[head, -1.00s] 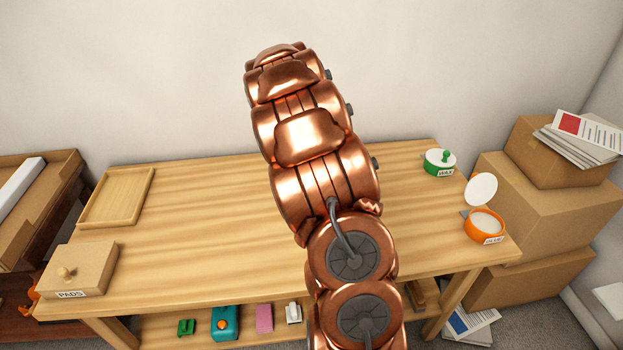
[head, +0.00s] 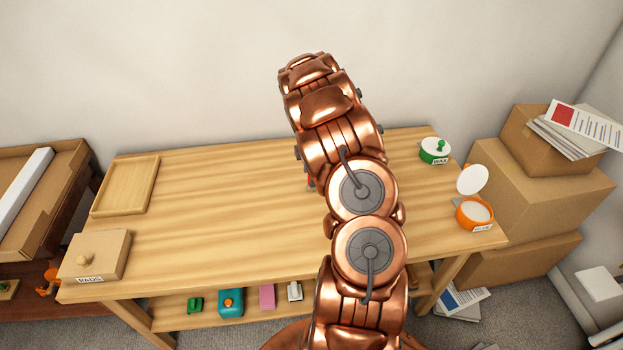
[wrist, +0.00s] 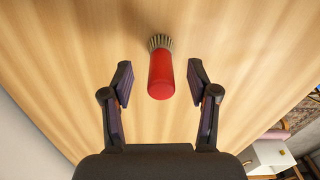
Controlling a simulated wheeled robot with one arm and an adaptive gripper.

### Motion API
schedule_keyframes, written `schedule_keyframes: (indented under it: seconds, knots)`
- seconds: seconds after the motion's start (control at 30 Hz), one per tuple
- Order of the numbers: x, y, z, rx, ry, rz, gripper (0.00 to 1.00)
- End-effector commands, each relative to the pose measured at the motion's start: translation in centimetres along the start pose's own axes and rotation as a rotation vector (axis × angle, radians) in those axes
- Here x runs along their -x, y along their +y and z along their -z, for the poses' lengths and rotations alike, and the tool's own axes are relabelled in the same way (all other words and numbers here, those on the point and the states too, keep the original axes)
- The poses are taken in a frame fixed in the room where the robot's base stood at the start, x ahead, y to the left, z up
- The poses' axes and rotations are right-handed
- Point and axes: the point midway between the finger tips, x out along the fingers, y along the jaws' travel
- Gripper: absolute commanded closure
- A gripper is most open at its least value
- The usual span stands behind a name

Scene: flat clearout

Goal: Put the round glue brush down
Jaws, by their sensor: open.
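The round glue brush (wrist: 161,78), with a red handle and pale bristles, shows in the wrist view over the tabletop, bristles away from me. A small red bit of it (head: 311,184) shows beside my arm in the head view. My gripper (wrist: 160,72) is open, its two fingers apart on either side of the brush, with a gap visible on both sides. I cannot tell whether the brush stands or lies. In the head view my arm hides the gripper.
The wooden table (head: 220,230) is largely clear. A shallow tray (head: 125,187) and a PADS box (head: 98,257) are at left. A green WAX pot (head: 434,152) and an open orange pot (head: 474,214) are at right. Cardboard boxes (head: 520,205) stand beyond the right edge.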

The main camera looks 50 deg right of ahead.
Motion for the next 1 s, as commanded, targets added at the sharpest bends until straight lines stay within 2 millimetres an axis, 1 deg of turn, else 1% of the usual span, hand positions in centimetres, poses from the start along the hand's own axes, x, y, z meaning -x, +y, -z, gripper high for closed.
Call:
schedule_keyframes:
  seconds: [0.2,0.3,0.43,0.63,1.0]
  knots:
    - [-2.2,-0.2,-0.1,-0.001,-0.001,0.003,0.41]
    - [-3.0,-0.2,0.0,0.0,-0.001,0.001,0.41]
    - [-3.3,-0.1,0.0,0.0,0.0,-0.001,0.41]
    - [-3.3,-0.1,0.0,0.0,-0.001,-0.002,0.42]
    - [-3.3,-0.1,0.0,0.0,-0.001,-0.001,0.8]
